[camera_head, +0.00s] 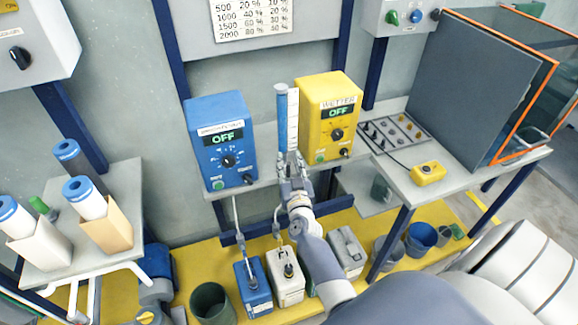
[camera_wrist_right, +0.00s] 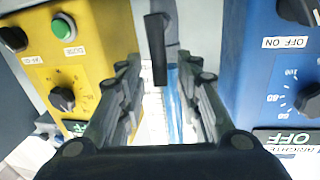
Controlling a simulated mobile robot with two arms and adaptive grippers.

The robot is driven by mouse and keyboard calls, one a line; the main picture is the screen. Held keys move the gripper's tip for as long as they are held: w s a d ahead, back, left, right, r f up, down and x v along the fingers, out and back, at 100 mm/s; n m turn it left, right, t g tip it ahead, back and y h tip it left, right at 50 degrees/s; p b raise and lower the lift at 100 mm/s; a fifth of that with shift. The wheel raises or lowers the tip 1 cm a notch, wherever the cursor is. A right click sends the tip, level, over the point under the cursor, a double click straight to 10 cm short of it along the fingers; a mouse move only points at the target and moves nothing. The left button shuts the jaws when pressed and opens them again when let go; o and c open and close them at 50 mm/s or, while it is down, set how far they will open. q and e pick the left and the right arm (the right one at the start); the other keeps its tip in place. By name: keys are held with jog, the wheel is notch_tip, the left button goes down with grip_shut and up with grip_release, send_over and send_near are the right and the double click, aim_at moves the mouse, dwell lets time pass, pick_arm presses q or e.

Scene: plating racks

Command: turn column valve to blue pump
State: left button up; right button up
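The blue pump (camera_head: 205,150) stands on the rack shelf, its display reading OFF. The yellow pump (camera_head: 320,90), labelled WETTER, stands to its right, also OFF. Between them is an upright column (camera_head: 282,115) with a blue tube and a white scale strip. My right gripper (camera_head: 291,160) is at the column's lower end. In the wrist view, the yellow pump (camera_wrist_right: 95,60) is left and the blue pump (camera_wrist_right: 250,60) right. A black lever (camera_wrist_right: 156,50), apparently the valve handle, shows between and beyond the open fingers (camera_wrist_right: 160,85). Contact cannot be told. My left gripper is not seen.
Blue and white containers (camera_head: 287,290) with tubes stand on the yellow floor below the shelf. A right-hand table (camera_head: 420,195) carries a yellow switch box (camera_head: 428,172) and an orange-edged tank (camera_head: 510,90). A left table (camera_head: 50,275) holds filter cartridges.

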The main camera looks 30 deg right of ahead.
jog(key=shift+w, duration=0.1)
grip_shut()
jog(key=shift+d, duration=0.15)
jog(key=shift+s+d+f+m+g+y+p, duration=0.15)
jog(key=shift+d+f+m+y+p, duration=0.35)
jog(key=shift+m, duration=1.3)
jog(key=shift+s+d+f+m+g+y, duration=0.3)
jog(key=shift+d+m, duration=0.45)
jog(key=shift+m, duration=1.05)
jog(key=shift+s+d+f+m+g+y+p, duration=0.1)
jog(key=shift+d+f+m+y+p, duration=0.35)
jog(key=shift+m, duration=1.35)
jog(key=shift+d, duration=0.2)
grip_release()
